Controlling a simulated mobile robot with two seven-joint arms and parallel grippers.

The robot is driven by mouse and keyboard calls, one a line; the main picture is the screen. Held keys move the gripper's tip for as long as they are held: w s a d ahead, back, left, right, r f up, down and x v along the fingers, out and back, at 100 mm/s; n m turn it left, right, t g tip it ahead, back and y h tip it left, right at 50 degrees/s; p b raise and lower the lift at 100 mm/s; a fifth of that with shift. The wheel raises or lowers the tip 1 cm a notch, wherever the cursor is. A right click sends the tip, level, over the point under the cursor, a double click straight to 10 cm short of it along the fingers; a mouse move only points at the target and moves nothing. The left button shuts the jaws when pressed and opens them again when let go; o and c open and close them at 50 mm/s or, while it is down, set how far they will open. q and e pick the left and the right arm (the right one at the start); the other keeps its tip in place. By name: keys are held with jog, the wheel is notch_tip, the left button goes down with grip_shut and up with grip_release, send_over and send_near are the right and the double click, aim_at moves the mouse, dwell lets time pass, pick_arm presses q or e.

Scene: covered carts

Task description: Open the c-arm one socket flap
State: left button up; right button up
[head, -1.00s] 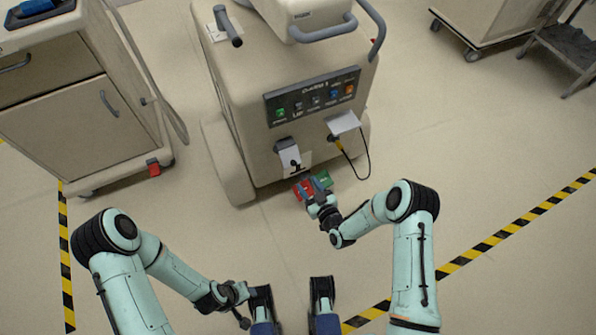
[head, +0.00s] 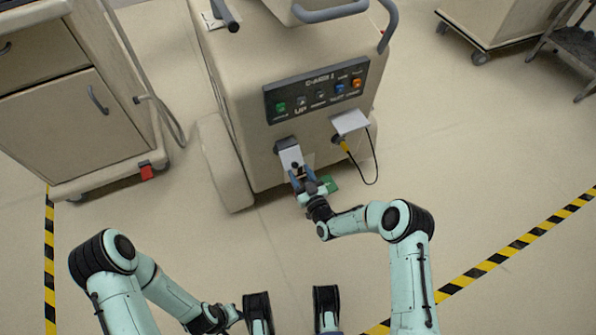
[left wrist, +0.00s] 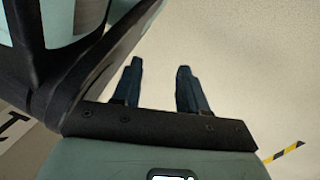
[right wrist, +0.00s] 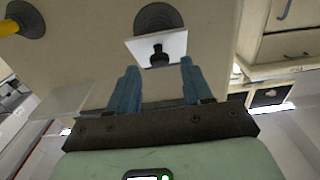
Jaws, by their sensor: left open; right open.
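The machine with the C-ARM 1 panel (head: 320,88) stands in front of me. Its left socket has a white flap (head: 291,158) with a black knob, hanging below a dark mount. In the right wrist view the flap (right wrist: 172,44) and knob (right wrist: 158,55) are in front of a dark round mount. My right gripper (head: 301,176) is open, its blue fingers just below the flap, one to each side of the knob; contact cannot be told. My left gripper (left wrist: 160,68) is open and empty over bare floor.
A second white flap (head: 350,121) sticks out on the right, with a yellow plug (head: 344,146) and hanging black cable below it. A cabinet (head: 60,120) stands at left; floor around is clear.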

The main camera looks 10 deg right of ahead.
aim_at(298, 164)
jog(key=shift+x, duration=1)
pick_arm(q)
jog(key=shift+s+a+f+g, duration=0.1)
jog(key=shift+s+f+g, duration=0.25)
jog(key=shift+s, duration=0.4)
